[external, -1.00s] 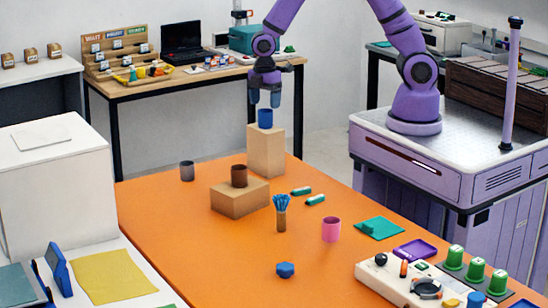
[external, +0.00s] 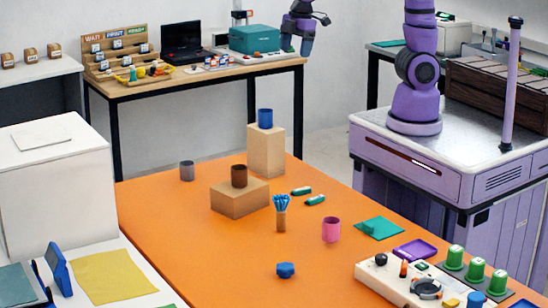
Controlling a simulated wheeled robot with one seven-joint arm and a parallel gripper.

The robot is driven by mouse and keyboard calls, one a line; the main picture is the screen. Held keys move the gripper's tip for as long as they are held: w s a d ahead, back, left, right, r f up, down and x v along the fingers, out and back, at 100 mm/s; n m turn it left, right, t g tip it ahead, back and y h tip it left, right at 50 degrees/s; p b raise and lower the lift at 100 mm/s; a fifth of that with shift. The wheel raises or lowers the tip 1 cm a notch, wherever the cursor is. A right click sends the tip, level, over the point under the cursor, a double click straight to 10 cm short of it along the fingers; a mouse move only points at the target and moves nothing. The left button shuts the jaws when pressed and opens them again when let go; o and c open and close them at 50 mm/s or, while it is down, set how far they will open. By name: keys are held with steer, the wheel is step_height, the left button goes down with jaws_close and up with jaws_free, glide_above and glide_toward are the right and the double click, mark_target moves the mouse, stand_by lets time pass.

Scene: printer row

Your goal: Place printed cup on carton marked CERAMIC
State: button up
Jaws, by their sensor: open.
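A blue cup (external: 265,118) stands upright on a tall tan carton (external: 266,150) at the far end of the orange table. A brown cup (external: 239,176) stands on a low, wide tan carton (external: 240,201) nearer the middle. A grey cup (external: 187,171) and a pink cup (external: 331,229) stand on the table itself. I cannot make out any marking on the cartons or print on the cups. My gripper (external: 297,46) is open and empty, raised above and behind the blue cup, apart from it, in front of the back wall.
The orange table (external: 210,260) also bears a holder with blue sticks (external: 281,215), two green markers (external: 302,191), a blue hexagonal piece (external: 285,270) and a green cloth (external: 379,228). A control panel (external: 411,284) fills the near right corner. The table's left front is clear.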

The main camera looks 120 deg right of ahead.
steer(key=s+a+r+m+t, duration=0.1)
steer(key=s+a+r, duration=0.3)
steer(key=s+a, duration=0.3)
steer(key=s+a+r+m+t, duration=0.1)
steer(key=s+a+r, duration=0.4)
steer(key=s, duration=0.5)
steer(key=shift+s+a+t+y, duration=0.35)
steer(key=shift+a+t, duration=0.45)
steer(key=shift+a, duration=0.3)
